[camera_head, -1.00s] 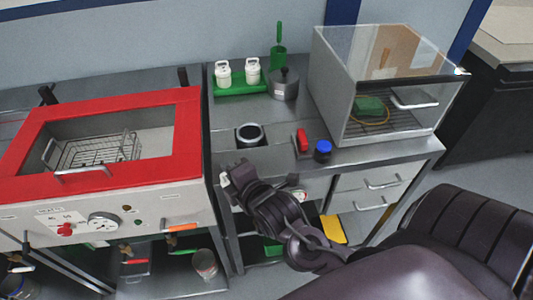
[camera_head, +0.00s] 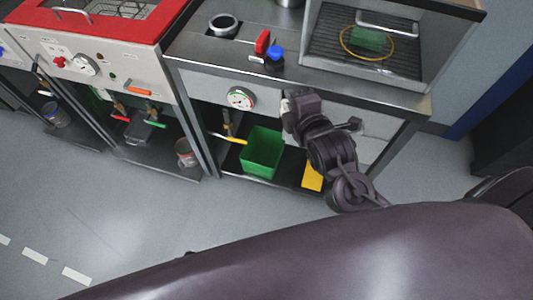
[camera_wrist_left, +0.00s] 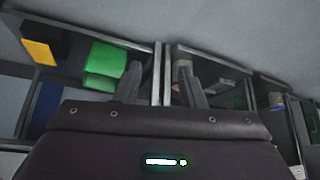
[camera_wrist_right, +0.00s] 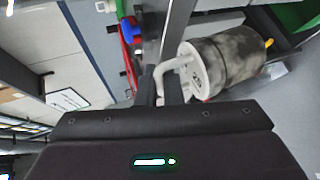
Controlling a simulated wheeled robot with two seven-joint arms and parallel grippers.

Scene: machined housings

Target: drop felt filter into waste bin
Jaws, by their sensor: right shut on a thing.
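The felt filter (camera_wrist_right: 228,58) is a mottled grey cylinder with a white cap and handle. In the right wrist view my right gripper (camera_wrist_right: 160,90) is shut on that handle, and the cylinder extends to the right. In the head view my right gripper (camera_head: 288,104) is in front of the bench, right of the gauge; the filter cannot be made out there. A green open bin (camera_head: 262,152), apparently the waste bin, stands on the bench's lower shelf, below and left of that gripper. It also shows in the left wrist view (camera_wrist_left: 105,65). My left gripper (camera_wrist_left: 160,78) is open and empty.
The bench top (camera_head: 330,85) is above, with a red-handled item (camera_head: 262,42), a blue-topped knob (camera_head: 275,55) and a glass-fronted cabinet (camera_head: 370,50). A yellow object (camera_head: 312,177) lies right of the bin. A yellow-handled valve (camera_head: 228,137) is left of it. The floor in front is clear.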

